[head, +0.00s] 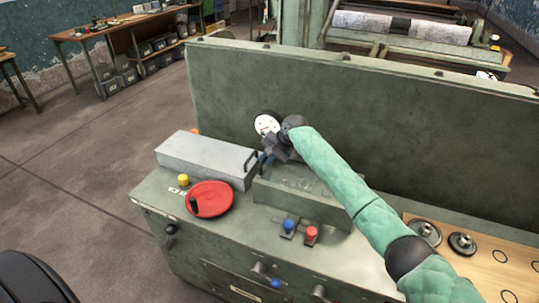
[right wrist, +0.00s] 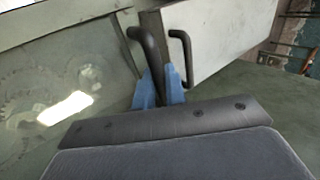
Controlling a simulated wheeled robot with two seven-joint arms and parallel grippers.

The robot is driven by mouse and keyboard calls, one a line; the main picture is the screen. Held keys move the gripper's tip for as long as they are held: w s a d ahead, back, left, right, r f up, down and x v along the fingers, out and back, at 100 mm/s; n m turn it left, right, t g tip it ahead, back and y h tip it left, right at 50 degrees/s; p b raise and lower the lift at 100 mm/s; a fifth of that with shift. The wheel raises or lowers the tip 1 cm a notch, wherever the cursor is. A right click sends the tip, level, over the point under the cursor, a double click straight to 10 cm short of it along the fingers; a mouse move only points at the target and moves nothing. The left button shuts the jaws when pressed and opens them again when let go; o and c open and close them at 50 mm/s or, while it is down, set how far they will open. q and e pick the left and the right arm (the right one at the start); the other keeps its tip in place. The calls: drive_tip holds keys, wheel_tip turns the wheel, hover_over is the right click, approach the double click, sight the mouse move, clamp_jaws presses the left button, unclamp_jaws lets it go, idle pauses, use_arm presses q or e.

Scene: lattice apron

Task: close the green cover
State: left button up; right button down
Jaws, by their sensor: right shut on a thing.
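The green cover (head: 318,203) is a low box-like housing on the green machine bench, partly hidden by my right arm in the head view. In the right wrist view a pale green, window-like panel (right wrist: 60,85) shows rounded shapes and a bright reflection. My right gripper (head: 265,160) is at the cover's left end, beside the grey cover (head: 200,154). In the right wrist view its blue fingers (right wrist: 160,88) are shut on a black bar handle (right wrist: 148,45) at the green side. How far the cover is open I cannot tell. My left gripper is not in view.
The grey cover's own black handle (right wrist: 182,48) is close beside my fingers. A red disc (head: 211,198), a yellow knob (head: 183,180), and blue (head: 288,225) and red (head: 311,233) knobs stand in front. A tall green panel (head: 400,115) rises behind.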

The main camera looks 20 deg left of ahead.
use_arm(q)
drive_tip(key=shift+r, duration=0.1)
use_arm(e)
drive_tip(key=shift+s+a+f, duration=0.1)
drive_tip(key=shift+s+f, duration=0.05)
drive_tip(key=shift+f, duration=0.2)
drive_tip(key=c, duration=1.6)
unclamp_jaws()
drive_tip(key=shift+a+f, duration=0.1)
drive_tip(key=shift+f, duration=0.05)
drive_tip(key=shift+o, duration=0.2)
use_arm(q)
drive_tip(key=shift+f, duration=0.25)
use_arm(e)
drive_tip(key=shift+d+r+b, duration=0.2)
drive_tip(key=shift+d+b, duration=0.05)
drive_tip(key=shift+b, duration=0.1)
drive_tip(key=b+v, duration=0.2)
drive_tip(key=v, duration=0.4)
drive_tip(key=shift+a+r, duration=0.1)
drive_tip(key=shift+r, duration=0.15)
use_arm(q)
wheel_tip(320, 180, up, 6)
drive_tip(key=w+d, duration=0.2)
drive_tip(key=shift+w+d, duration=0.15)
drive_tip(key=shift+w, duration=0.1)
use_arm(e)
drive_tip(key=shift+d+r, duration=0.3)
drive_tip(key=shift+r, duration=0.35)
